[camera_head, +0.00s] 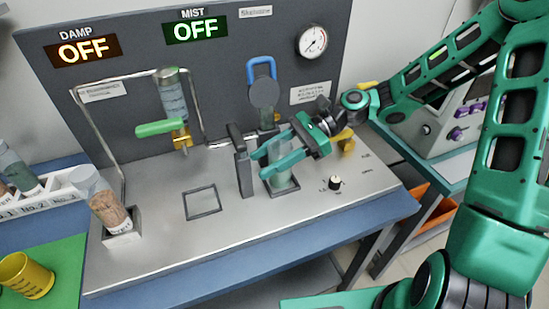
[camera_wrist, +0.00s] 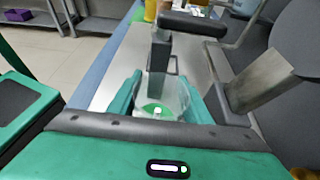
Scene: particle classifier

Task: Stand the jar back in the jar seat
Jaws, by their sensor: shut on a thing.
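My gripper (camera_head: 266,161) is shut on a clear jar (camera_head: 282,178) at the right part of the steel deck. In the wrist view the jar (camera_wrist: 170,92) shows between the two teal fingers, with green in its bottom. The jar looks upright. Its base is at a dark square jar seat (camera_head: 283,190) on the deck; I cannot tell whether it rests fully inside or just above. The fingers hide part of the jar.
A dark upright post (camera_head: 243,174) with a handle stands just left of the jar. A jar of brown grains (camera_head: 108,209) stands at the deck's left. An empty square outline (camera_head: 202,202) lies mid-deck. A blue-handled clamp (camera_head: 262,70) is behind.

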